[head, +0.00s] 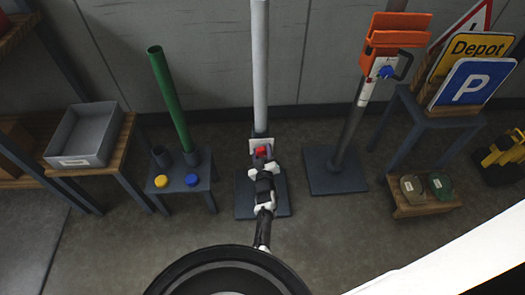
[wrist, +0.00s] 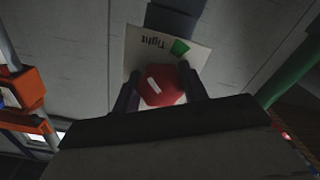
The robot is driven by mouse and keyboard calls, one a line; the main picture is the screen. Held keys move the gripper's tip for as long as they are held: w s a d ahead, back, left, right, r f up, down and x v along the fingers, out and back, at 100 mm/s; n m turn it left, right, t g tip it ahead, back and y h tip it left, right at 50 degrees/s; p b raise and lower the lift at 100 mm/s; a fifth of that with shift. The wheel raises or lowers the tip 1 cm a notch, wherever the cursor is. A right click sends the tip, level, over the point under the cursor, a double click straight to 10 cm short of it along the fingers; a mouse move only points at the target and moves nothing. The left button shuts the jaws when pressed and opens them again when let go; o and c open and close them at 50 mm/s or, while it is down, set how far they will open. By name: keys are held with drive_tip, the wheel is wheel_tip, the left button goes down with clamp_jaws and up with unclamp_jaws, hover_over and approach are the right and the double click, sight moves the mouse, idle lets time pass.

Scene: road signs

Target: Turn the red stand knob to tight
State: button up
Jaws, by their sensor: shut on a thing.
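The red knob (wrist: 162,86) sits between the two fingers of my gripper (wrist: 164,92) in the wrist view, and the fingers are shut on its sides. The knob has a white mark on its face. Behind it is a white plate (wrist: 135,42) with the word "Tight" and a green patch (wrist: 180,47). In the head view the red knob (head: 262,152) shows at the foot of a light grey pole (head: 260,70) on a dark base (head: 246,205). My gripper (head: 262,161) is at the knob and partly hides it and the plate (head: 256,143).
On the left stand a small table (head: 182,180) with yellow and blue caps and a green tube (head: 168,95), and a grey bin (head: 85,135). On the right are another stand with an orange unit (head: 393,40), and road signs (head: 472,82) on a rack.

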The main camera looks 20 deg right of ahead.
drive_tip(key=m+p, duration=0.1)
drive_tip(key=m, duration=0.5)
drive_tip(key=m+p, duration=0.1)
drive_tip(key=m, duration=0.5)
drive_tip(key=shift+a, duration=0.15)
drive_tip(key=shift+m, duration=0.3)
drive_tip(key=o, duration=1)
drive_tip(key=p+v, duration=0.1)
drive_tip(key=v, duration=1.2)
drive_tip(key=shift+s, duration=0.4)
drive_tip(key=shift+a, duration=0.1)
